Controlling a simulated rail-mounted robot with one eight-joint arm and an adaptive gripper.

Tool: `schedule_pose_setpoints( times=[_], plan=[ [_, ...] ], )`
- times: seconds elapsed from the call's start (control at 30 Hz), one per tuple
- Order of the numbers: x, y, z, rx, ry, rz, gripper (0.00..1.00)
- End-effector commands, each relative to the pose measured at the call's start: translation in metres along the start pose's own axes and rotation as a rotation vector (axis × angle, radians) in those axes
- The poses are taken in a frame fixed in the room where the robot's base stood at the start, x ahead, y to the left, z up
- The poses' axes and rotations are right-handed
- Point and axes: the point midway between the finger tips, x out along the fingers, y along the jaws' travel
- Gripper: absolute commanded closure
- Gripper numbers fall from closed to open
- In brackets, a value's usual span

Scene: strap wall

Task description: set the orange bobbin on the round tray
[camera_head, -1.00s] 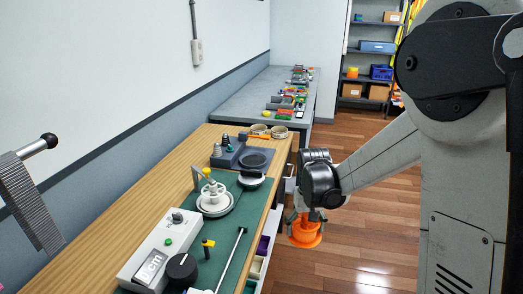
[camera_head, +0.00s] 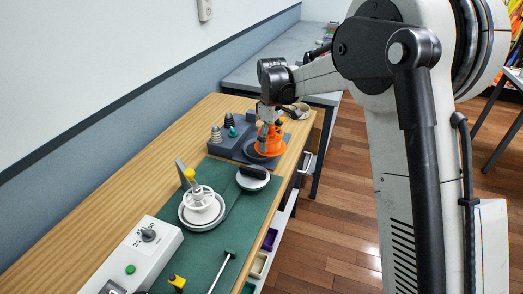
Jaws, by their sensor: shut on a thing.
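The orange bobbin (camera_head: 270,148) is in the jaws of my gripper (camera_head: 268,128), upright with its wide flange at the bottom. It is over a dark round tray (camera_head: 256,157) on the grey block (camera_head: 226,147). The bobbin covers much of the tray, and I cannot tell whether it touches it. A pale round dish (camera_head: 187,217) on the green mat holds a white spool-like part (camera_head: 202,202).
Small cone-shaped parts (camera_head: 216,134) stand on the block's left side. A dark-topped round piece (camera_head: 252,178) lies in front of it. A control box (camera_head: 145,245) and a yellow-topped tool (camera_head: 177,282) are nearer. Bare wood (camera_head: 115,185) runs along the wall.

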Motion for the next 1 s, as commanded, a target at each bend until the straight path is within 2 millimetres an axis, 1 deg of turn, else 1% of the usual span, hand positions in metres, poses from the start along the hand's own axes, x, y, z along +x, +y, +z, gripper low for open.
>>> schedule_pose_setpoints(
  times=[0.03,0.1,0.2,0.3,0.4,0.47,0.57,0.9,1.0],
  plan=[
    [-0.006,-0.006,-0.028,-0.105,0.000,0.000,0.59],
    [-0.014,-0.015,-0.059,-0.246,0.000,0.000,0.59],
    [-0.024,-0.026,-0.094,-0.411,0.000,0.000,0.59],
    [-0.031,-0.036,-0.118,-0.527,0.000,0.000,0.59],
    [-0.035,-0.042,-0.130,-0.594,0.000,0.000,0.59],
    [-0.034,-0.041,-0.132,-0.612,0.000,0.000,0.59],
    [-0.028,-0.032,-0.128,-0.622,0.000,0.000,0.59],
    [0.012,0.023,-0.090,-0.616,0.000,0.000,0.59],
    [0.022,0.037,-0.080,-0.618,0.000,0.000,0.59]
  ],
)
